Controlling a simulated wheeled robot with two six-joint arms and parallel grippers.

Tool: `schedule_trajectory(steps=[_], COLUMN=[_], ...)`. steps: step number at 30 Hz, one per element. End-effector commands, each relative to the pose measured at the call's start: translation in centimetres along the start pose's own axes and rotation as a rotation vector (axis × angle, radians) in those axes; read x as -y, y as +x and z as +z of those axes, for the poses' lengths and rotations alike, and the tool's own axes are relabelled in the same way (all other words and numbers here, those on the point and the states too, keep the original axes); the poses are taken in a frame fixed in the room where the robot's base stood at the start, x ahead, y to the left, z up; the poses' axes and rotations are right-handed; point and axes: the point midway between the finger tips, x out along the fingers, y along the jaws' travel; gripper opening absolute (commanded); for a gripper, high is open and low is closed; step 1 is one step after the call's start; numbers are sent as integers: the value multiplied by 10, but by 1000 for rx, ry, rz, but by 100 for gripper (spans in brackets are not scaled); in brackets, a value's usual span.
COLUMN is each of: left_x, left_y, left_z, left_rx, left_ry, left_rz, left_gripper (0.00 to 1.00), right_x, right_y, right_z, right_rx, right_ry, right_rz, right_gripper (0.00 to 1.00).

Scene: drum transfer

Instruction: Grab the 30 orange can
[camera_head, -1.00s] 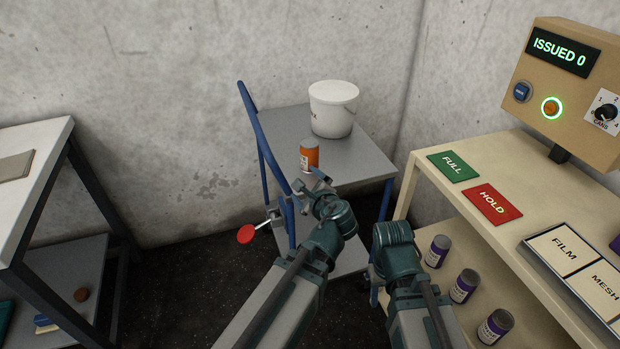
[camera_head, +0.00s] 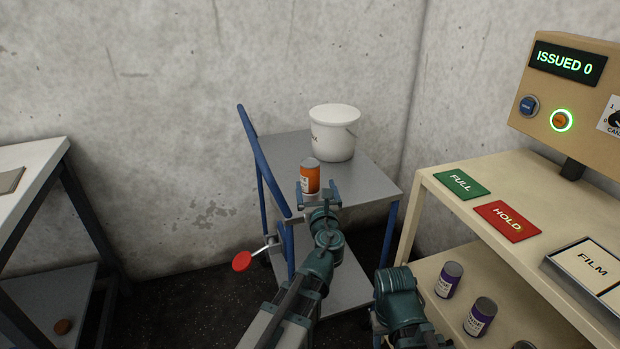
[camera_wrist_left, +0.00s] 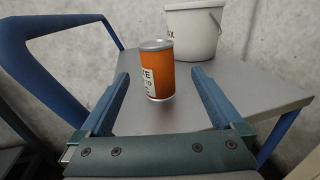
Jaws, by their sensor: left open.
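The orange can (camera_head: 310,178) stands upright on the grey top of the trolley (camera_head: 365,182), near its front left part. It has a grey lid and a white label; the number on it is not readable. My left gripper (camera_head: 319,190) is open right in front of the can. In the left wrist view the can (camera_wrist_left: 157,75) stands between and slightly beyond the open fingertips (camera_wrist_left: 160,80), with a gap on each side. My right arm shows at the bottom centre, but its gripper jaws cannot be made out.
A white lidded bucket (camera_head: 333,134) stands behind the can on the trolley. The trolley's blue handle (camera_head: 262,160) rises at its left. A beige bench (camera_head: 450,215) with green and red cards is at right, with purple cans (camera_head: 449,279) on its lower shelf.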

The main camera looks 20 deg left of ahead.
Motion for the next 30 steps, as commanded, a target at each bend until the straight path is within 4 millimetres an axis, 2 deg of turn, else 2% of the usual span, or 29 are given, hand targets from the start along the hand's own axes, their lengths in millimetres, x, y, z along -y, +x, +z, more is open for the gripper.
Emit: schedule_trajectory(steps=[1,6,14,17,25,30], left_x=[1,1,0,-2,-4,-5], left_y=[15,43,49,56,95,99], left_z=[0,0,0,-1,-2,-2], left_rx=[0,0,0,0,0,0], left_ry=[-1,-1,-2,-2,-2,-2], left_rz=[2,1,0,1,1,-1], left_gripper=[100,100,100,100,100,100], right_x=[0,0,0,0,0,0], right_y=[0,0,0,1,2,2], right_z=[0,0,0,0,0,0], right_rx=[0,0,0,0,0,0], right_ry=[0,0,0,0,0,0], right_rz=[0,0,0,0,0,0], right_gripper=[50,50,50,50,50,50])
